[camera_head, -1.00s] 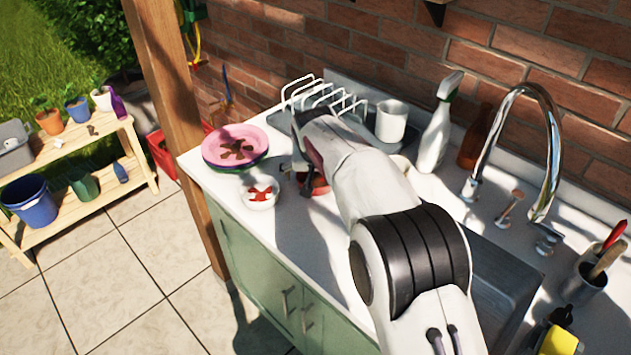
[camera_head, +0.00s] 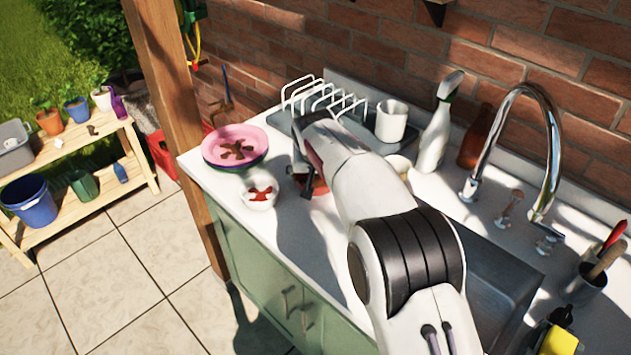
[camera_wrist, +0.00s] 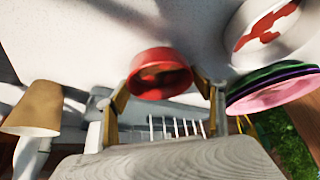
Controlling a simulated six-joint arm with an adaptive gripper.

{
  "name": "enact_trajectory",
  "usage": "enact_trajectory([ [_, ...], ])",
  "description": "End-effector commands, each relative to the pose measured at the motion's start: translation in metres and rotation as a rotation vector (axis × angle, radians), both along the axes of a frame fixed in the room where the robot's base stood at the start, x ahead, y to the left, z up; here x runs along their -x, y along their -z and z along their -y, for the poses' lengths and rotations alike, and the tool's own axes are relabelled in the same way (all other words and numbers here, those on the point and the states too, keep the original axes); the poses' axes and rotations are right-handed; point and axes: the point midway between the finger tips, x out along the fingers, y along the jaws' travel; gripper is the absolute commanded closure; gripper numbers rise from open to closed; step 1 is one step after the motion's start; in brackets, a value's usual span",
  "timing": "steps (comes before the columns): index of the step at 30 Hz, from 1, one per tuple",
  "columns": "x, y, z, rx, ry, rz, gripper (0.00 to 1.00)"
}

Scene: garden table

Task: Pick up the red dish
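The red dish (camera_wrist: 160,75) is a small round bowl. In the wrist view it sits between the two spread fingers of my gripper (camera_wrist: 162,88), one finger close to each side of its rim. I cannot tell whether the fingertips touch it. In the head view the red dish (camera_head: 318,187) shows only partly on the white counter, mostly hidden behind my gripper (camera_head: 304,178) and arm.
A white bowl with red inside (camera_head: 260,191) stands just left of the dish. Stacked plates with a pink one on top (camera_head: 222,143) are behind it. A dish rack (camera_head: 325,97), white mug (camera_head: 391,121) and spray bottle (camera_head: 434,140) stand toward the wall.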

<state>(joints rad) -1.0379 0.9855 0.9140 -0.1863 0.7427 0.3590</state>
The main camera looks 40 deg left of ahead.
Motion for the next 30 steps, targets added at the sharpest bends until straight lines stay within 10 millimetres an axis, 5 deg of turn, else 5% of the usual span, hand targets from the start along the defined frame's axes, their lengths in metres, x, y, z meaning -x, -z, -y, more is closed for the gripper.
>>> enact_trajectory([
  [11, 0.000, -0.002, 0.000, 0.000, 0.000, 0.000, 0.56],
  [30, 0.003, -0.036, 0.002, 0.000, -0.001, 0.000, 0.56],
])
